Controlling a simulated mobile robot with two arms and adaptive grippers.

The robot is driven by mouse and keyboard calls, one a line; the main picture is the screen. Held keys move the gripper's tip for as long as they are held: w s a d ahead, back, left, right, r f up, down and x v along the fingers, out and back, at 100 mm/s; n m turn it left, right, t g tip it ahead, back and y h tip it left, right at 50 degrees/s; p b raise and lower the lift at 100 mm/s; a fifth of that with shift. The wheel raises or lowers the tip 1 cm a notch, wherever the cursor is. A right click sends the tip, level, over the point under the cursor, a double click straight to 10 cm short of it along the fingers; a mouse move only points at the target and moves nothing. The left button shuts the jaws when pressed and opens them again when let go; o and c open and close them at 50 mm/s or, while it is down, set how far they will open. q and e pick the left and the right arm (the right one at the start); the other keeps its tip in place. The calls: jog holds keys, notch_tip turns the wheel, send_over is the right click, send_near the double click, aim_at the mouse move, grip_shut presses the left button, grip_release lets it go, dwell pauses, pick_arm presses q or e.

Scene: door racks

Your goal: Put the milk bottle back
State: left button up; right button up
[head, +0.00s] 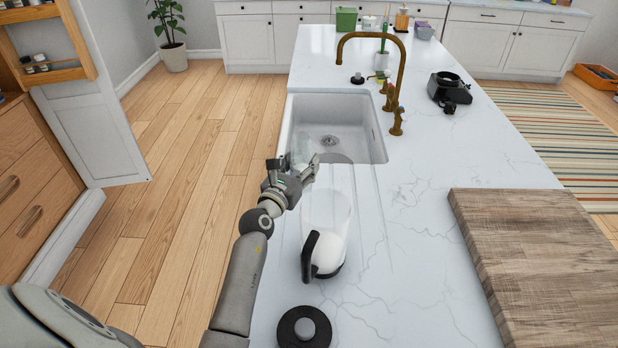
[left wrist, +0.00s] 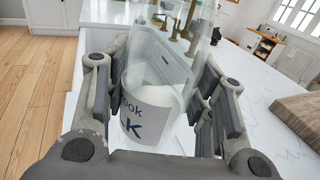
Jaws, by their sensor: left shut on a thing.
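The milk bottle (left wrist: 153,105) is clear glass with white milk low inside and dark lettering on its side. It stands between the fingers of my left gripper (left wrist: 160,112) in the left wrist view, and the gripper is shut on it. In the head view my left gripper (head: 298,168) is over the near end of the sink. The bottle is faint there against the pale counter and sink, and I cannot make out its outline well. An open white door (head: 95,120) with wooden racks (head: 45,45) stands at the left. My right gripper is not in view.
A glass jug (head: 328,240) with white contents and a black handle stands on the counter near my left forearm. A round black lid (head: 304,328) lies nearer. The sink (head: 332,125), brass tap (head: 397,75) and cutting board (head: 540,265) are around. The wooden floor (head: 190,150) is clear.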

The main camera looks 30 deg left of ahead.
pick_arm(q)
jog(key=w+f, duration=0.1)
jog(key=f, duration=0.1)
jog(key=w+f+b, duration=0.1)
jog(key=w+f, duration=0.1)
jog(key=shift+a, duration=0.15)
jog(key=shift+w+f, duration=0.25)
jog(key=shift+f, duration=0.05)
jog(key=f+b, duration=0.1)
jog(key=f, duration=0.1)
jog(key=f+b, duration=0.1)
jog(key=shift+w+f, duration=0.4)
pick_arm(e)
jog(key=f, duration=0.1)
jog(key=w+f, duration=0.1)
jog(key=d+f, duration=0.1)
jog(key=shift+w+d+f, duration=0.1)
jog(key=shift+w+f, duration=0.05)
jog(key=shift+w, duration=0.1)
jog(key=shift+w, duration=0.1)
pick_arm(q)
jog(key=shift+f, duration=0.1)
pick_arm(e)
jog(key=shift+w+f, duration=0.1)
